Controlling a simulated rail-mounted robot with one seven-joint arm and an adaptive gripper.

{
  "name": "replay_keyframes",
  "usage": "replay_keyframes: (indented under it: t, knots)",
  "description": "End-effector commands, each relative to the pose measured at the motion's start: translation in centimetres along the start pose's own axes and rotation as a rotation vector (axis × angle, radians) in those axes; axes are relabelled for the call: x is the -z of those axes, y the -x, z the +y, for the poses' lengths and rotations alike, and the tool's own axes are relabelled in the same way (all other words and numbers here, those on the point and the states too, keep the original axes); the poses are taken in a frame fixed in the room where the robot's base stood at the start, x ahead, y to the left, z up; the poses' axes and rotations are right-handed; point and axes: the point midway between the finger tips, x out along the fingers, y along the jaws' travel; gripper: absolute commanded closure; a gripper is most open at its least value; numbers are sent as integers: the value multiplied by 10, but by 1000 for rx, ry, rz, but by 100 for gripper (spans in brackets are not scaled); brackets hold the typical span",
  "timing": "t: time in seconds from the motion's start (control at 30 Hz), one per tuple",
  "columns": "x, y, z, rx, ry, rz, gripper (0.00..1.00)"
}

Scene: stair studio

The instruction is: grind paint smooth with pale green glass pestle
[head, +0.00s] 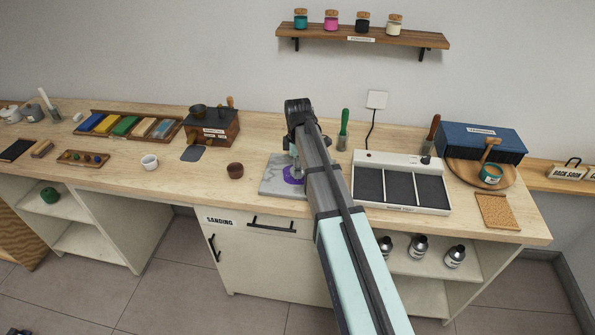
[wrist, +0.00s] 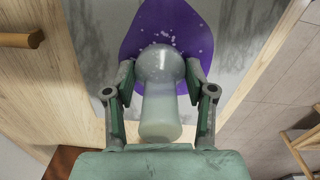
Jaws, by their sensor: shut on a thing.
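The pale green glass pestle (wrist: 158,100) is between the two fingers of my gripper (wrist: 160,76), which is shut on it. Its rounded end lies over a purple paint patch (wrist: 150,18) with pale specks; I cannot tell whether it touches. The paint lies on a grey marble slab (wrist: 92,45). In the head view the slab (head: 270,186) is at the middle of the counter, and the purple paint (head: 292,176) shows just left of my arm. My arm hides much of the gripper, the pestle and the slab's right part there.
A small brown cup (head: 235,169) stands left of the slab. A white tray with dark compartments (head: 440,208) is close on the right. A green-handled tool (head: 343,128) stands upright behind. A white cup (head: 149,162) and a wooden box (head: 212,128) are farther left.

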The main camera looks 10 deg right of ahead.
Motion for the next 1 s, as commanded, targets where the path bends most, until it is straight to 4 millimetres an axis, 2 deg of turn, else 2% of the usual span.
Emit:
replay_keyframes:
  t: [0.37, 0.5, 1.0]
  knots:
    - [-2, 1, 34, -1, 4, 0, 78]
    - [0, 0, 17, -1, 5, 0, 78]
    - [4, 1, -28, -1, 0, 0, 78]
